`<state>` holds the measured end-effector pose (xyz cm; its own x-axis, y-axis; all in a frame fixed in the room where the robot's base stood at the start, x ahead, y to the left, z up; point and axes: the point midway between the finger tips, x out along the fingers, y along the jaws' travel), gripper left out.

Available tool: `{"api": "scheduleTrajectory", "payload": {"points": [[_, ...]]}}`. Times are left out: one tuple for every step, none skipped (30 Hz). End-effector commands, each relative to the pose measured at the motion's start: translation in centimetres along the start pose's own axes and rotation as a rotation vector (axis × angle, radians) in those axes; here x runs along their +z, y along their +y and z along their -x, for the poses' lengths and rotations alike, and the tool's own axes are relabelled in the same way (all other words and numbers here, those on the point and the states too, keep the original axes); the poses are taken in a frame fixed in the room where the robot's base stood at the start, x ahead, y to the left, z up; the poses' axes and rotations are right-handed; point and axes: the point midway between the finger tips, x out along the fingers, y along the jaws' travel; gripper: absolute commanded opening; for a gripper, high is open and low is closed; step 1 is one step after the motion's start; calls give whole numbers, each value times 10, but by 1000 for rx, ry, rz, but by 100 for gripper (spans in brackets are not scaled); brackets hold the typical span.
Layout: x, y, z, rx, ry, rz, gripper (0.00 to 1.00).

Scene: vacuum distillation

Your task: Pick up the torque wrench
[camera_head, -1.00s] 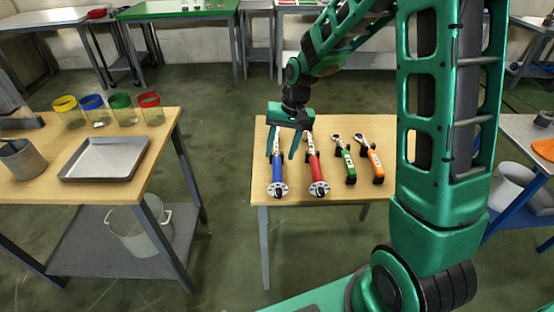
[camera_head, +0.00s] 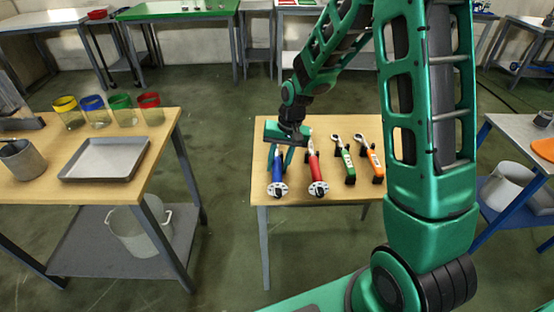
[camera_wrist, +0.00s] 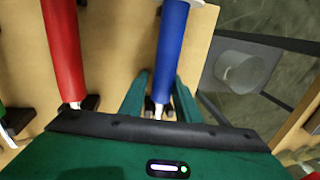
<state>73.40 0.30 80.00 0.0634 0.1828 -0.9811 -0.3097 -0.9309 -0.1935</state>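Several torque wrenches lie side by side on the small wooden table. They are a blue-handled wrench (camera_head: 277,180), a red-handled wrench (camera_head: 315,174), a green one (camera_head: 347,162) and an orange one (camera_head: 374,161). My gripper (camera_head: 279,163) is low over the far half of the blue wrench, pointing down. In the wrist view the blue handle (camera_wrist: 172,45) runs between the two fingers of my gripper (camera_wrist: 160,80), which are apart with gaps on both sides. The red handle (camera_wrist: 65,50) lies outside the fingers. The blue wrench's head is mostly hidden under my gripper.
The wooden table (camera_head: 332,126) has some bare top around the wrenches. A second wooden table at left holds a metal tray (camera_head: 105,158), a metal beaker (camera_head: 22,160) and several colour-rimmed jars. A grey table with a bucket (camera_head: 507,186) below stands at right.

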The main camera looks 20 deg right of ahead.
Motion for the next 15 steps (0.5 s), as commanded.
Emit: {"api": "scheduleTrajectory", "payload": {"points": [[3, -5, -3, -5, -6, 10, 0], [3, -5, -3, -5, -6, 10, 0], [3, -5, -3, -5, -7, 10, 0], [3, -5, -3, -4, -7, 10, 0], [3, -5, -3, -4, -7, 9, 0], [3, -5, -2, -5, -5, 10, 0], [3, -5, -2, -5, -6, 10, 0], [3, -5, -2, -4, -6, 9, 0], [3, -4, -2, -4, -6, 9, 0], [3, -4, -2, -4, -7, 9, 0], [3, -4, -2, -3, -7, 9, 0], [3, -4, -2, -3, -7, 8, 0], [3, -4, -1, -3, -7, 8, 0], [3, -4, 0, -3, -7, 8, 0], [3, -4, 2, -2, -7, 8, 0]]}}
